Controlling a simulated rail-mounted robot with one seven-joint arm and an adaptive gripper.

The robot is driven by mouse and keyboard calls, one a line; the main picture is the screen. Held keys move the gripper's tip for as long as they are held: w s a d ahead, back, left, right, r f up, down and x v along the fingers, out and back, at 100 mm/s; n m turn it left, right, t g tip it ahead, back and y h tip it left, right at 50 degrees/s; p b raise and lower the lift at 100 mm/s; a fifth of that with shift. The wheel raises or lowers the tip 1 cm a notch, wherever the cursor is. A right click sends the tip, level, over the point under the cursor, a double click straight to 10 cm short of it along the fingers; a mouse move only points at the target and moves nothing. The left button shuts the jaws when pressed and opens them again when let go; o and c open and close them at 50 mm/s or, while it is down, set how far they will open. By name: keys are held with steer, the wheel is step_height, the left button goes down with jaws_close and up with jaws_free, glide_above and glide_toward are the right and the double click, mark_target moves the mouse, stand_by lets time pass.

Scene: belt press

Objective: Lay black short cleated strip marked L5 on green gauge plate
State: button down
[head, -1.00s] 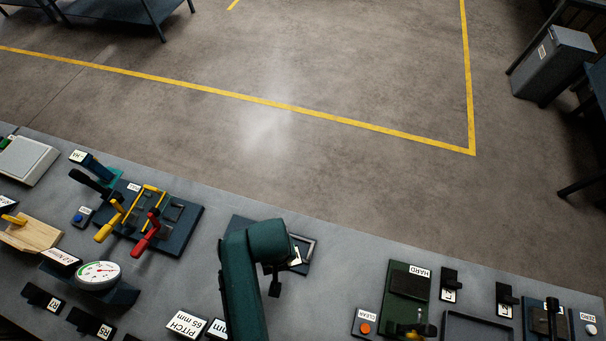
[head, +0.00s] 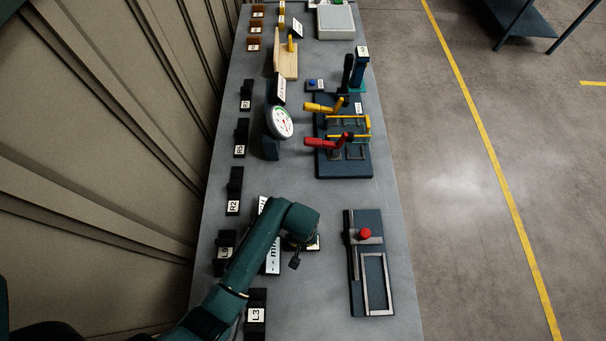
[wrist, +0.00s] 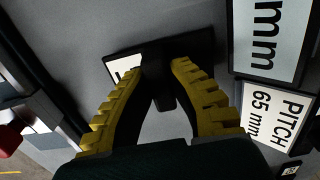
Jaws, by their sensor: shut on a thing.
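My gripper (wrist: 160,85) has yellow ridged fingers and is shut on a black piece (wrist: 178,50) low over the grey bench in the wrist view. A white label (wrist: 122,68) beside the piece shows only part of its marking, so I cannot read L5 on it. In the head view my gripper (head: 300,246) is mostly hidden by my arm, and the held piece cannot be made out there.
A dark plate with a red knob and metal frame (head: 372,282) lies right of my gripper. A PITCH 65 mm sign (wrist: 279,116) stands close by. Black labelled pieces, including L3 (head: 256,312), line the left edge.

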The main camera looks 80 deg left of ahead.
steer(key=shift+f, duration=0.45)
steer(key=shift+f, duration=0.15)
steer(key=c, duration=1.2)
jaws_free()
steer(key=shift+o, duration=0.2)
step_height(320, 180, up, 12)
steer(key=p, duration=0.1)
steer(key=shift+r, duration=0.2)
